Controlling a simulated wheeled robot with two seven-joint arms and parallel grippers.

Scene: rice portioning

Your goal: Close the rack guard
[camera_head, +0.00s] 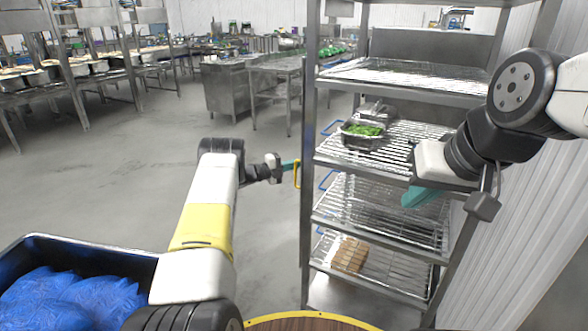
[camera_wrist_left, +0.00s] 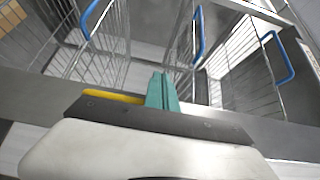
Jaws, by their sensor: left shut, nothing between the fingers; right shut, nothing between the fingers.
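The metal rack (camera_head: 308,120) stands right of centre with several wire shelves. A yellow handle-like piece (camera_head: 297,174) shows at its left post; I cannot tell for sure whether it belongs to the guard. My left gripper (camera_head: 289,165) is shut and empty, its teal fingertips right beside this yellow piece. In the left wrist view the shut teal fingers (camera_wrist_left: 162,92) point toward the rack, with a yellow strip (camera_wrist_left: 112,97) just left of them; contact is unclear. My right gripper (camera_head: 420,196) is shut and empty, in front of the rack's middle shelves.
Blue handles (camera_head: 327,180) show along the rack's left side. A tray with green food (camera_head: 362,131) and a brown block (camera_head: 349,254) lie on shelves. A dark bin of blue bags (camera_head: 75,298) is at lower left, a round wooden top (camera_head: 310,323) at bottom. The left floor is clear.

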